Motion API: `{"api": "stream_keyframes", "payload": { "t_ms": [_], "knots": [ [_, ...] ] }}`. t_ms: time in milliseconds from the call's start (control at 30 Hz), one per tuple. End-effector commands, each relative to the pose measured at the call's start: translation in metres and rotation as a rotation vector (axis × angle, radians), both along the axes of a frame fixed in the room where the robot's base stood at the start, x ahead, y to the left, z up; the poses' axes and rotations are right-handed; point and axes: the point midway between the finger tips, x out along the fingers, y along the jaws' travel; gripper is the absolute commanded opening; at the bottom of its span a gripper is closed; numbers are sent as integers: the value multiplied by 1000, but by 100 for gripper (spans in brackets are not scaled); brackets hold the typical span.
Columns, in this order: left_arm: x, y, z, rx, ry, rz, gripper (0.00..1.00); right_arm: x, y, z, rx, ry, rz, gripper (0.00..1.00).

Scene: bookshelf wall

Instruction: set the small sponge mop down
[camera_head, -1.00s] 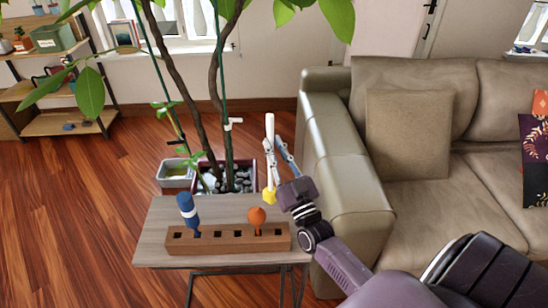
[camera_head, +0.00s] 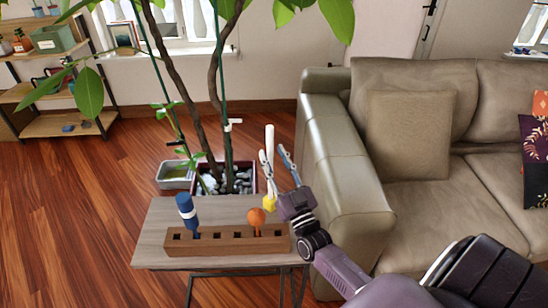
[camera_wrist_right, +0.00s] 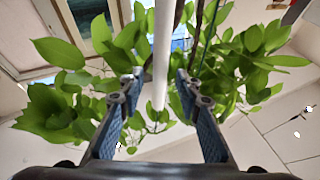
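The small sponge mop has a white handle (camera_head: 270,142) and a yellow sponge head (camera_head: 269,202). It stands upright, sponge down, at the back right of the small side table (camera_head: 160,222), and seems to rest on the top. My right gripper (camera_head: 275,157) is open around the handle. In the right wrist view the white handle (camera_wrist_right: 161,60) runs between the two spread fingers (camera_wrist_right: 158,85), with a gap on each side. My left gripper is not in view.
A wooden block with square holes (camera_head: 222,250) lies along the table front; a blue-and-white tool (camera_head: 187,210) and an orange-headed tool (camera_head: 256,216) stand in it. A potted plant (camera_head: 240,178) is behind the table; a sofa (camera_head: 345,170) is close on the right.

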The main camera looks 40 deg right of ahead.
Motion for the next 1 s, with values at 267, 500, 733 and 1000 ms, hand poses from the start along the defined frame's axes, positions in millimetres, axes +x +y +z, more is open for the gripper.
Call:
{"api": "stream_keyframes", "payload": {
  "t_ms": [267, 500, 733, 1000],
  "knots": [
    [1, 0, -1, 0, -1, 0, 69, -12, 2, -5, 1, 4, 0, 32],
    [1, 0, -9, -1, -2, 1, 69, -57, 9, -26, 1, 4, -1, 32],
    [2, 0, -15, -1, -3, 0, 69, -94, 15, -42, 1, 2, 0, 32],
    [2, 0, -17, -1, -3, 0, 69, -109, 17, -47, 0, 0, 0, 32]
  ]
}}
